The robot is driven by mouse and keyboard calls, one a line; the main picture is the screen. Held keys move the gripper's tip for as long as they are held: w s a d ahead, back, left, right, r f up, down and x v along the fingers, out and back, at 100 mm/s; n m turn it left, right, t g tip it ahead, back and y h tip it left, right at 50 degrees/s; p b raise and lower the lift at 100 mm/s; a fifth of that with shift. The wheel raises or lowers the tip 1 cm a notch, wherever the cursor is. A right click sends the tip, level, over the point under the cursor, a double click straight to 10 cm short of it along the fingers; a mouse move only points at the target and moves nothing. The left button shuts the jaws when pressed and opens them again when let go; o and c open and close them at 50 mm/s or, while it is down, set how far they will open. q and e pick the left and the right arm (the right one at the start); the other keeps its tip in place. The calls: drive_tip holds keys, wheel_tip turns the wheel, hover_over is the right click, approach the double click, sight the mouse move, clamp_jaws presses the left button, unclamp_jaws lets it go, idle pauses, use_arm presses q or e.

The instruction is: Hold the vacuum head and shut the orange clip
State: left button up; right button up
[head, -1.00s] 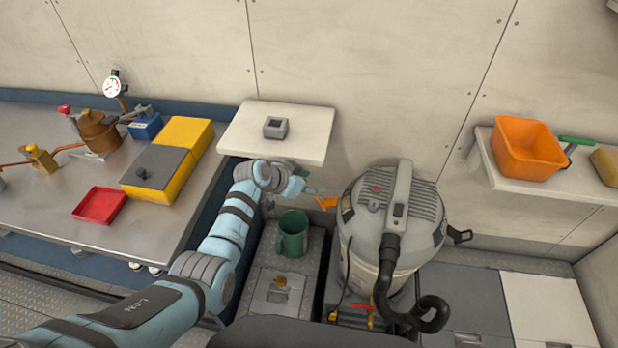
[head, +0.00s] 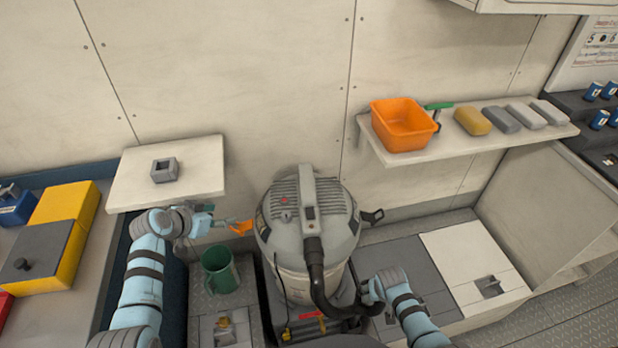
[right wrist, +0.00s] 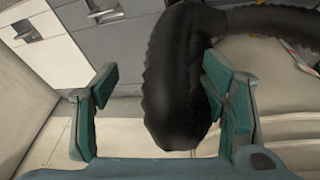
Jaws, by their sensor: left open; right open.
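The vacuum head (head: 300,222) is a grey ribbed lid with a raised handle bar, seated on the pale drum in the head view. The orange clip (head: 241,227) sticks out from its left side. My left gripper (head: 216,216) is open just left of the clip; whether it touches the clip I cannot tell. My right gripper (head: 366,292) is open at the vacuum's lower right, beside the black hose (head: 316,270). In the right wrist view, the hose (right wrist: 178,90) shows between the open fingers, apparently not gripped.
A dark latch (head: 373,216) juts from the vacuum's right side. A green mug (head: 220,270) stands left of the vacuum, below my left gripper. A shelf (head: 470,146) at right holds an orange bin (head: 403,124). A small shelf (head: 200,170) is above my left arm. Lockers (head: 400,262) lie right.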

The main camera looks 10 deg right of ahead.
drive_tip(key=w+d+r+m+t, duration=0.1)
drive_tip(key=w+d+r+m, duration=0.1)
drive_tip(key=w+r, duration=0.9)
drive_tip(key=n, duration=0.1)
approach(309, 195)
drive_tip(key=shift+t+y, duration=0.3)
drive_tip(key=d+f, duration=0.4)
drive_tip(key=d, duration=0.1)
drive_tip(key=s+d+f, duration=0.1)
drive_tip(key=d+f, duration=0.1)
drive_tip(key=d, duration=0.1)
drive_tip(key=shift+d+f, duration=0.15)
drive_tip(key=a+r+n, duration=0.2)
drive_tip(key=a+r, duration=0.5)
drive_tip(key=shift+y, duration=0.5)
drive_tip(key=x, duration=1.1)
drive_tip(key=shift+w+f, duration=0.15)
drive_tip(key=shift+w, duration=0.05)
clamp_jaws()
